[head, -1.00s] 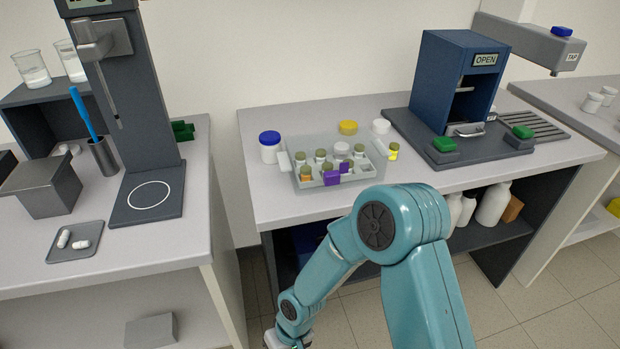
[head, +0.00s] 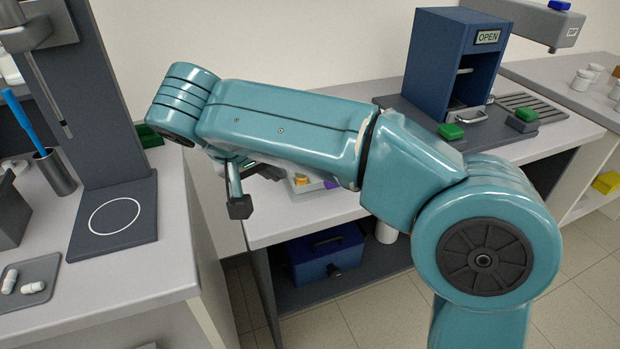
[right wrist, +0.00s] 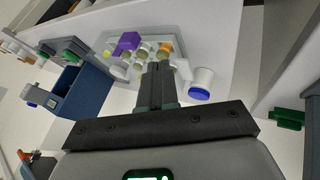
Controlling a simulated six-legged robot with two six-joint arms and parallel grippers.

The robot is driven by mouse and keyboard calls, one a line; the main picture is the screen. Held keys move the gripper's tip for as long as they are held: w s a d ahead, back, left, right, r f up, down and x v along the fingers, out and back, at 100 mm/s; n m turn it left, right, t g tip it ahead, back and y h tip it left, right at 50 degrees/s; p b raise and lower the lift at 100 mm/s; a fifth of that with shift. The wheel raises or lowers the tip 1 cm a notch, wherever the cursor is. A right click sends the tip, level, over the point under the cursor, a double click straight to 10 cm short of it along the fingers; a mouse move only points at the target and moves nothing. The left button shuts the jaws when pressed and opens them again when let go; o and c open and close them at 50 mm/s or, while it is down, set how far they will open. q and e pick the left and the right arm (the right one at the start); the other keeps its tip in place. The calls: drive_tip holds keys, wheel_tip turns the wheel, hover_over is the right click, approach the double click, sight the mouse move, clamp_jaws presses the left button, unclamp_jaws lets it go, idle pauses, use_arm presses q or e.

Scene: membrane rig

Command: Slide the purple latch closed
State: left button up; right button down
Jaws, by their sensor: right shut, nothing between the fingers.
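The purple latch (head: 331,184) shows only as a sliver in the head view, mostly hidden behind my right arm. In the right wrist view the latch (right wrist: 127,42) is a purple block on the edge of a pale tray (right wrist: 106,66) holding several vials. I cannot tell how far it is slid. My right gripper (head: 240,207) hangs left of the tray in the head view, pointing down. In the right wrist view its fingers (right wrist: 158,72) are together and empty, apart from the latch. My left gripper is not in view.
The blue cabinet marked OPEN (head: 447,60) stands at the bench's right. A gap separates the benches. A blue case (head: 325,252) sits on the shelf below.

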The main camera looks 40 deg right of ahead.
drive_tip(key=b+x, duration=0.1)
drive_tip(key=x, duration=0.8)
drive_tip(key=shift+s+d+f+b, duration=0.1)
drive_tip(key=shift+d+f+b, duration=0.05)
drive_tip(key=shift+f+b, duration=0.25)
drive_tip(key=d, duration=0.3)
drive_tip(key=shift+s+d+f, duration=0.1)
drive_tip(key=shift+s+d, duration=0.05)
drive_tip(key=shift+s, duration=0.15)
drive_tip(key=shift+s+d, duration=0.15)
drive_tip(key=shift+d, duration=0.2)
